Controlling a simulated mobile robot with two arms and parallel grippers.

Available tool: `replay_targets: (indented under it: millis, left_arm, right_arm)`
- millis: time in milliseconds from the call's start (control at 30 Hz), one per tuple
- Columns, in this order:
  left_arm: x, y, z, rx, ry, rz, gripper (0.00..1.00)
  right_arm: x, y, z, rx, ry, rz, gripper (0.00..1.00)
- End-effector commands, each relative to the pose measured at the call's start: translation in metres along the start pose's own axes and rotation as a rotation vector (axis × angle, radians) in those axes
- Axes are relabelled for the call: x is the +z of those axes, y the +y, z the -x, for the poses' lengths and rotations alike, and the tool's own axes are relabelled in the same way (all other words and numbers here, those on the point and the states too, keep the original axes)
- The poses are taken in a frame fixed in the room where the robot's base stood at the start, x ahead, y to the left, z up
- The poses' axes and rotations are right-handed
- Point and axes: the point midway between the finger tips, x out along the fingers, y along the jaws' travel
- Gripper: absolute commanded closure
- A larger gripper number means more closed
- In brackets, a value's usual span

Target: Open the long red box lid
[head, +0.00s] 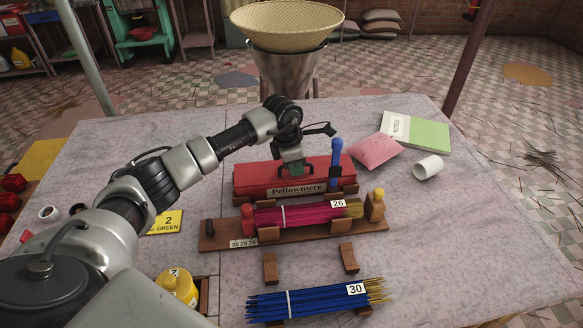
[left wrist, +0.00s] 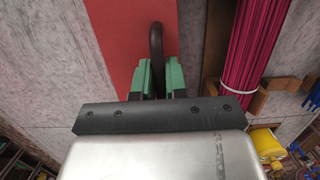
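The long red box (head: 258,176) lies near the middle of the table with a "Pellowmere" label on its front; its lid looks closed. My left gripper (head: 291,170) is over the top of the box, pointing down. In the left wrist view, its green fingers (left wrist: 159,75) stand close together on both sides of a dark curved handle (left wrist: 156,42), apparently gripping it. The red lid (left wrist: 125,40) shows behind the handle. The lower ends of the fingers are partly hidden. My right gripper is in neither view.
A rack of magenta sticks (head: 290,217) stands just in front of the box, with blue sticks (head: 315,302) nearer. A blue-topped tool (head: 336,160) stands at the box's right end. A white cup (head: 428,168) and pink packet (head: 377,150) lie right.

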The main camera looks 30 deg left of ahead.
Motion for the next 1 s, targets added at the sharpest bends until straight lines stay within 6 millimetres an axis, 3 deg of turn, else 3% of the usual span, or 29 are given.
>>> replay_targets:
  millis: [1000]
  left_arm:
    - [0.003, 0.012, 0.015, 0.001, 0.0, 0.001, 0.87]
  right_arm:
    - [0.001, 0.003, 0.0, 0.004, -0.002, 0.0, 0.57]
